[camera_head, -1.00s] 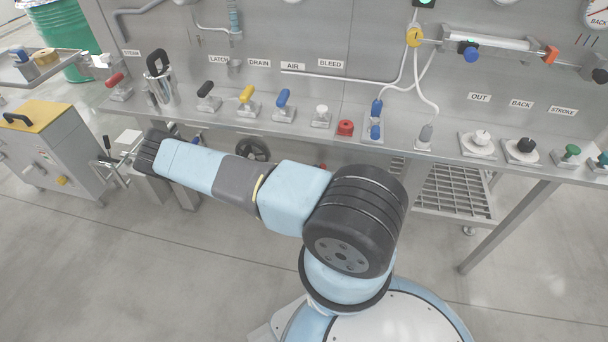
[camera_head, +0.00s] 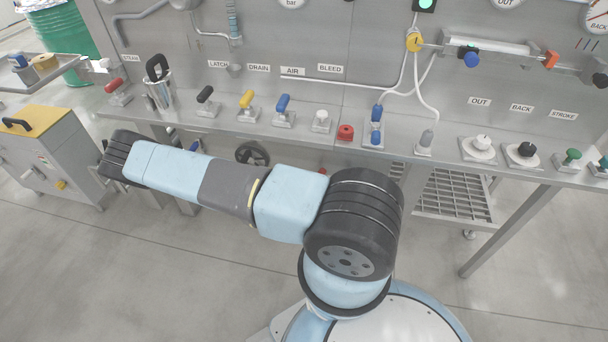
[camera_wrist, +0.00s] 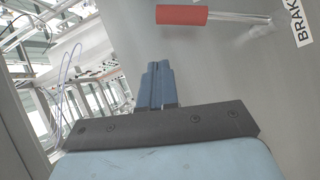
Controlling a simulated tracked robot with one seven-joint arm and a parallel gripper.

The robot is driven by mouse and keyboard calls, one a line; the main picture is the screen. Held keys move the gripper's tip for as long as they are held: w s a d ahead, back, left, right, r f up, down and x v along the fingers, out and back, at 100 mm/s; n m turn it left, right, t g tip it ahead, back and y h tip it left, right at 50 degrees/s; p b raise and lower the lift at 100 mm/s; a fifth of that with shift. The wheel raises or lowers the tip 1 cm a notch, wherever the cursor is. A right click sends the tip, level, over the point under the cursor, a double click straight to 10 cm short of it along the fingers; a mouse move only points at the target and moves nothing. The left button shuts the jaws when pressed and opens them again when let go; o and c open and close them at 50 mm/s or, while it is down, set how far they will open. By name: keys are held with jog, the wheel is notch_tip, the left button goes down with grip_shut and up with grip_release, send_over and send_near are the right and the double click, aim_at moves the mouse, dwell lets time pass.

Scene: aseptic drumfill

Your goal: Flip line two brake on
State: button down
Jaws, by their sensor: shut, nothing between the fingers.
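In the wrist view a lever with a red grip (camera_wrist: 182,15) and a bare metal shaft lies across the top of the picture. Beside its shaft is a label (camera_wrist: 297,22) that reads "BRAK", cut off by the edge. No line number shows. My gripper (camera_wrist: 157,68) is shut and empty, its blue fingers together. In the picture its tips are below the red grip, with a gap between. In the head view the gripper itself is hidden beyond the far end of my arm at the left. I cannot pick out the brake lever there.
A steel bench (camera_head: 290,136) carries several handles: red by STEAM (camera_head: 116,86), black by LATCH (camera_head: 205,95), yellow by DRAIN (camera_head: 247,99), blue by AIR (camera_head: 283,103). A yellow-topped cabinet (camera_head: 45,155) stands left of my arm. The floor in front is clear.

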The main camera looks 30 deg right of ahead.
jog(key=v, duration=0.4)
jog(key=shift+s+r, duration=0.1)
jog(key=shift+r, duration=0.1)
jog(key=shift+a, duration=0.1)
dwell(0.3)
